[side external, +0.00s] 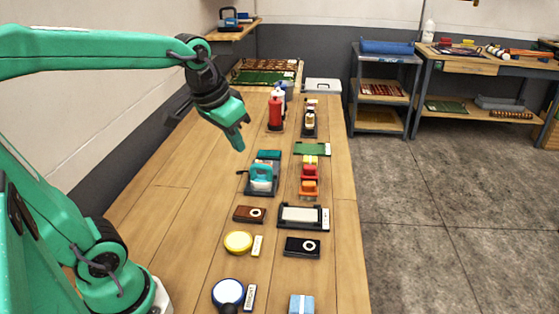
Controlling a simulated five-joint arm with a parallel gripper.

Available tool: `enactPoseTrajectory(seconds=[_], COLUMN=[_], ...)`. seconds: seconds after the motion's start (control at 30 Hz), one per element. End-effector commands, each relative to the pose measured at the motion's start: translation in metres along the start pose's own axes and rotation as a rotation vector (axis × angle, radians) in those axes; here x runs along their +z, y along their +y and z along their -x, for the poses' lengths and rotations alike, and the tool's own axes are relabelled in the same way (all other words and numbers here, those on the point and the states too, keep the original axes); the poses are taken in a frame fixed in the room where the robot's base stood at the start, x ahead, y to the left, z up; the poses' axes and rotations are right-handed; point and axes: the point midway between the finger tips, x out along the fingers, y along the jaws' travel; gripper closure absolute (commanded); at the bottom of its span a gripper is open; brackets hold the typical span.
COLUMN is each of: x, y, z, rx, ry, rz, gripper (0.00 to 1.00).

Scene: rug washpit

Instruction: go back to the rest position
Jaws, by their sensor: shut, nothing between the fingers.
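My gripper (239,142) is at the end of my green arm, in the upper middle of the side external view. It points down and hangs above the wooden table (165,200), left of the row of objects. Its fingers are shut with nothing between them. It appears apart from the teal-handled item (262,178), which stands in a dark tray a little below and to the right of it in the picture. The exact height of the fingertips over the table is hard to tell.
Two rows of items run along the table, including a red bottle (275,112), a brown box (249,214), a yellow round tin (238,242) and a magnifier (228,293). The table's left strip is bare. Shelves (384,90) stand at the back right.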

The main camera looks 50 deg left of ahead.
Motion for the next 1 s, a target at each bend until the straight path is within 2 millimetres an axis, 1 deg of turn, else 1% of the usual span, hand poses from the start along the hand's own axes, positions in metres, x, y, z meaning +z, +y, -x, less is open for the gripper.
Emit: enactPoseTrajectory(seconds=[0.03,0.1,0.3,0.4,0.5,0.67,1.0], x=[0.011,0.024,0.061,0.075,0.084,0.09,0.09], y=[0.004,0.008,0.018,0.022,0.024,0.025,0.025], z=[0.003,0.005,0.006,0.005,0.003,0.002,0.002], rx=[0.004,0.009,0.025,0.031,0.036,0.039,0.039], ry=[0.015,0.032,0.079,0.097,0.108,0.115,0.114], rz=[-0.008,-0.015,-0.037,-0.045,-0.049,-0.052,-0.052], gripper=[1.0,1.0,1.0,1.0,1.0,1.0,1.0])
